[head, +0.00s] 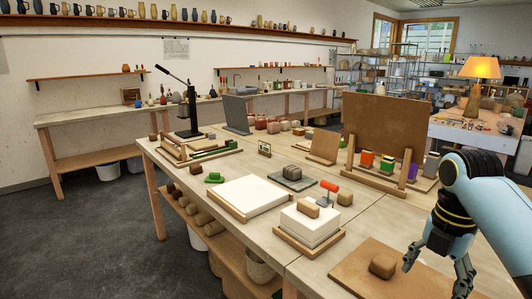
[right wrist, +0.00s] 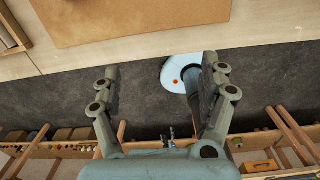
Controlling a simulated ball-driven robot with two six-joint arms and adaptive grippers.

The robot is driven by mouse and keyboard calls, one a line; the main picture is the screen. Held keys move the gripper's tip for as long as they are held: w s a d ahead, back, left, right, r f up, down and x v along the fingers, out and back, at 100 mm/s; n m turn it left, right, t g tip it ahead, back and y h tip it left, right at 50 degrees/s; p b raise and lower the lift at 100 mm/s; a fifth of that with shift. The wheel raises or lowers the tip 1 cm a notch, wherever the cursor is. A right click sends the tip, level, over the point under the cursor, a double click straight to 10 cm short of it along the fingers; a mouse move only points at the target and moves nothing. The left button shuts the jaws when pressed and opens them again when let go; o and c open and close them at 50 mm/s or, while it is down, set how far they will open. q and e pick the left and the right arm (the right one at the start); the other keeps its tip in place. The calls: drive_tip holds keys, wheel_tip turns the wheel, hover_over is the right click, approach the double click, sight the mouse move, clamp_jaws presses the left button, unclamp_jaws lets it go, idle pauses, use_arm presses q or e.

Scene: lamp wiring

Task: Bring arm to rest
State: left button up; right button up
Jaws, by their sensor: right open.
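My right arm comes in from the right in the head view. Its gripper (head: 437,266) is open and empty, with the fingers pointing down at the right side of the worktable, beside a brown clay block (head: 383,265) on a brown board (head: 362,284). In the right wrist view the gripper (right wrist: 163,78) also shows open, fingers spread wide with nothing between them. A lamp (head: 480,69) with an orange shade glows on a far table at the right. My left gripper is not in view.
The worktable (head: 285,238) holds a white slab (head: 243,195), a white block (head: 310,222), a small red-headed tool (head: 329,186) and an upright brown panel (head: 384,125). A black lever press (head: 187,115) stands at its far left. Dark floor (head: 95,225) is open at the left.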

drive_tip(key=s+a+f+m+t, duration=0.2)
drive_tip(key=s+f+m, duration=0.2)
drive_tip(key=s+m, duration=0.8)
drive_tip(key=s+a+r+m+t, duration=0.15)
drive_tip(key=s+r+m, duration=0.35)
drive_tip(key=s+m, duration=0.7)
wheel_tip(320, 180, down, 38)
drive_tip(key=s+d+g+b, duration=0.2)
drive_tip(key=d+b, duration=0.1)
drive_tip(key=b, duration=0.8)
use_arm(q)
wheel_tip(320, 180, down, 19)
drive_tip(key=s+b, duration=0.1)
drive_tip(key=b, duration=0.7)
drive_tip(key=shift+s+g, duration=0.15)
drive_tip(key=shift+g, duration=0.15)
use_arm(e)
drive_tip(key=s+f, duration=1.8)
drive_tip(key=f, duration=0.5)
drive_tip(key=shift+s+d+f+g+h, duration=0.15)
drive_tip(key=shift+s+d+g+h, duration=0.05)
drive_tip(key=shift+d+g+h, duration=0.2)
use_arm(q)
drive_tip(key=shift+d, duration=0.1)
